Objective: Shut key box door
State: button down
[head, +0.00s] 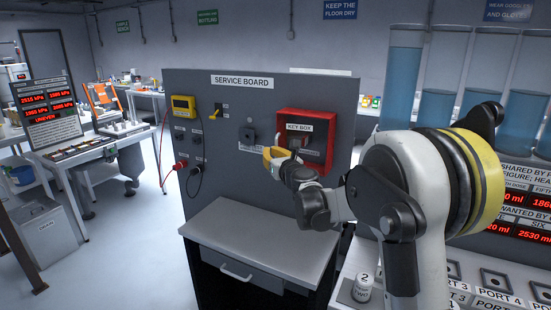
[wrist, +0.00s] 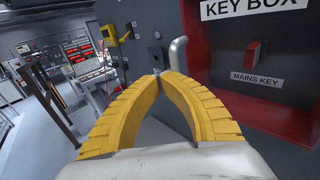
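The key box (head: 327,117) is a red box on the service board, marked KEY BOX. In the wrist view the red box (wrist: 292,122) shows a dark inside with a small red key above a MAINS KEY label. No door panel can be clearly made out, and my arm hides part of the box in the head view. A grey bent bar (wrist: 179,48), perhaps a door handle, stands by the left edge of the box. My gripper (wrist: 160,74) has its yellow fingertips together. The bar's lower end passes behind the right finger; no grip on it is visible.
The grey service board (head: 225,165) also carries a yellow meter (head: 184,105), a yellow switch (head: 216,112) and a dark knob (head: 249,136). A grey shelf (head: 260,238) juts out below. Tall blue-filled cylinders (head: 398,85) stand at the right. Open floor lies at left.

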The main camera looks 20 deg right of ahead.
jog(key=shift+w+d, duration=0.25)
jog(key=shift+w, duration=0.35)
jog(key=shift+w+d, duration=0.25)
jog(key=shift+w, duration=0.35)
jog(key=shift+w+d, duration=0.25)
jog(key=shift+w, duration=0.35)
